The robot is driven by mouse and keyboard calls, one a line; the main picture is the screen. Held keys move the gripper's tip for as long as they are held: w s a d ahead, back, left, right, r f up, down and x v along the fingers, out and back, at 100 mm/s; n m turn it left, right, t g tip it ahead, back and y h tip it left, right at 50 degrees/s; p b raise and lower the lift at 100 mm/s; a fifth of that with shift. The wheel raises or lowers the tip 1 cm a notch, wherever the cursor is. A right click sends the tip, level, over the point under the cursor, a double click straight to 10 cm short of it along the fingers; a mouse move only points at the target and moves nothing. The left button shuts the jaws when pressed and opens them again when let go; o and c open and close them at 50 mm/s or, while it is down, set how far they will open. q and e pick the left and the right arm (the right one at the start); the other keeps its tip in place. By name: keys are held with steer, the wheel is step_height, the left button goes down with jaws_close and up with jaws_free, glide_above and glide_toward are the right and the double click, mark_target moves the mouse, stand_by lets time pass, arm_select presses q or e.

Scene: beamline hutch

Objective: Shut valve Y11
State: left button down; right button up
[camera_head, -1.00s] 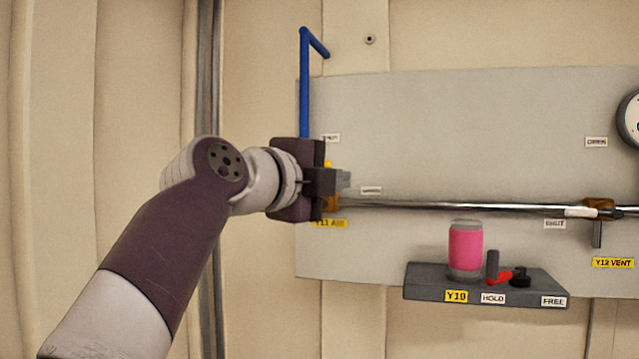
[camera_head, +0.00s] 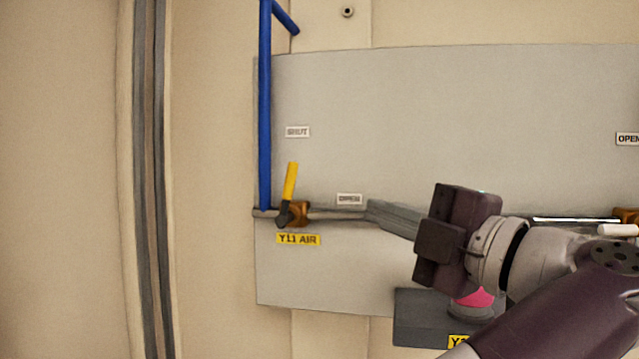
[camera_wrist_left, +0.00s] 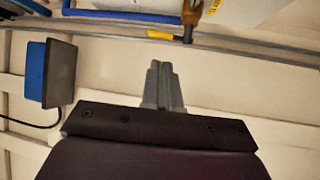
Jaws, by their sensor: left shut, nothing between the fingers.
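Valve Y11 has a yellow handle (camera_head: 291,181) and a brass body (camera_head: 298,213) on a pipe at the panel's left, above the "Y11 AIR" label (camera_head: 298,240). The handle points up, leaning slightly right, toward the "SHUT" label (camera_head: 297,132). The "OPEN" label (camera_head: 349,199) is right of the valve. My left gripper (camera_head: 373,212) is shut and empty, right of the valve and apart from the handle, its fingers pointing left. In the left wrist view the shut fingers (camera_wrist_left: 163,70) point up the picture; the yellow handle (camera_wrist_left: 161,35) shows beyond them. My right gripper is not in view.
A blue pipe (camera_head: 265,110) rises just left of the valve. The grey panel (camera_head: 450,110) above the gripper is bare.

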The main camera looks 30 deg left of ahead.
arm_select(q)
steer(key=a+r, duration=0.1)
steer(key=a, duration=0.1)
steer(key=p, duration=0.4)
glide_toward(293, 178)
steer(key=x, duration=0.5)
steer(key=shift+w, duration=0.15)
steer(key=shift+a+r, duration=0.1)
steer(key=shift+a, duration=0.25)
steer(key=shift+w+a+p, duration=0.1)
steer(key=shift+a+p, duration=0.15)
steer(key=shift+p, duration=0.1)
steer(key=shift+w+a, duration=0.25)
